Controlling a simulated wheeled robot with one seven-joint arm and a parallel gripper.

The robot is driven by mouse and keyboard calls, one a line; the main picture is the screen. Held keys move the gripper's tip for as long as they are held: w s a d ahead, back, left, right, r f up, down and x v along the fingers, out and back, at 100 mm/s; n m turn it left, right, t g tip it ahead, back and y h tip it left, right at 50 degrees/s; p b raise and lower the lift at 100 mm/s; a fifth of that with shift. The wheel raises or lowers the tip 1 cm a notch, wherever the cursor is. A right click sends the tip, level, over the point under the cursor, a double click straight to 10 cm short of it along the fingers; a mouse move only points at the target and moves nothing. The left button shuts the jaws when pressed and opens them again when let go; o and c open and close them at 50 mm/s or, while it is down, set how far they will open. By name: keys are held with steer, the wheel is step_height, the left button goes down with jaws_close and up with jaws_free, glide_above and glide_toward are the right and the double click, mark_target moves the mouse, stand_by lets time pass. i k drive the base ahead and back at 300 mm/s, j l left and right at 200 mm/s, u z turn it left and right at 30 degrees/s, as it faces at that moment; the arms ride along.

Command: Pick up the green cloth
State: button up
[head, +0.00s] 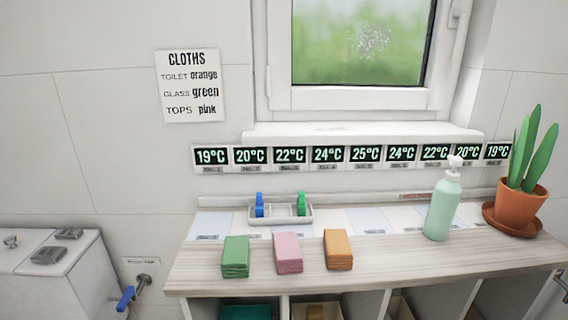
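The green cloth (236,257) is a folded block near the left end of the wooden counter (460,262). The pink cloth (288,253) lies to its right, and the orange cloth (338,249) lies to the right of the pink one. The three stand apart, with small gaps between them. My gripper is not in view.
A white tray (283,221) with a blue and a green item sits behind the cloths. A pump bottle (442,205) and a potted plant (521,207) stand at the right. Open compartments lie below the counter. A window sill (360,132) juts out above.

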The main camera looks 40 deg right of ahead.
mark_target(235, 261)
steer(key=i+j+u, duration=0.55)
steer(key=i, duration=0.3)
steer(key=j, duration=0.1)
